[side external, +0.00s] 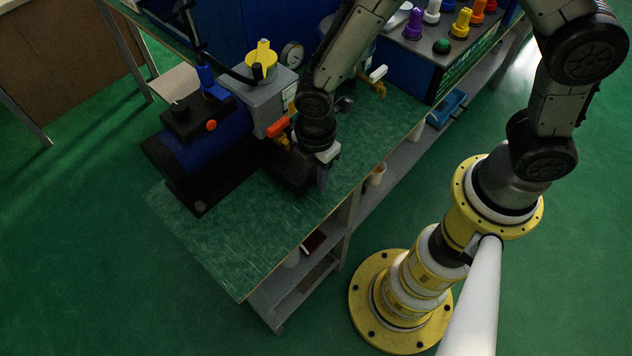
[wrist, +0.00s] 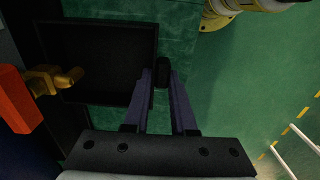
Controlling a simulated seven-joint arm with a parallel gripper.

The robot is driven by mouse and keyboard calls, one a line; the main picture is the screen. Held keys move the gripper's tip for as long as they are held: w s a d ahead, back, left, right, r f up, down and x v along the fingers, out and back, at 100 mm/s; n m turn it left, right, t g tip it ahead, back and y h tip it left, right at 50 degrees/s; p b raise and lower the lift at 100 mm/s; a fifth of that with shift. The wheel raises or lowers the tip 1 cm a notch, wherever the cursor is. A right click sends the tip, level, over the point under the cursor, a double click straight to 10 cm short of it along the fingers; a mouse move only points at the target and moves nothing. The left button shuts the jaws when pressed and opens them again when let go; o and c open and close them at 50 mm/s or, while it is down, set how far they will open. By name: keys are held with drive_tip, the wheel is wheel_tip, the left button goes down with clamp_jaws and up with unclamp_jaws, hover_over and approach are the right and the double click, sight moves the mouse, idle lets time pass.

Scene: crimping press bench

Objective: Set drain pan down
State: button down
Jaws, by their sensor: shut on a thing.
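The drain pan (wrist: 112,88) is a shallow, black, square-sided tray, empty as far as the dark picture shows. In the wrist view my gripper (wrist: 162,76) is shut on a small dark tab at the pan's right side. In the side external view the pan (side external: 284,174) is a dark shape beside the blue machine, partly hidden by my gripper (side external: 322,182). It looks level, at or just above the green bench top; I cannot tell whether it touches. A brass drain valve (wrist: 55,78) with an orange handle reaches over the pan's left edge.
The blue and black machine (side external: 210,142) stands left of the pan. The green bench top (side external: 240,235) is clear in front, and its edge runs close to the right of my gripper. A control box (side external: 425,55) with coloured knobs stands at the back right.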

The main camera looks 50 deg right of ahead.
drive_tip(key=shift+f, duration=1.5)
drive_tip(key=shift+f, duration=0.1)
drive_tip(key=c, duration=0.7)
unclamp_jaws()
drive_tip(key=shift+f, duration=0.1)
drive_tip(key=shift+c, duration=0.2)
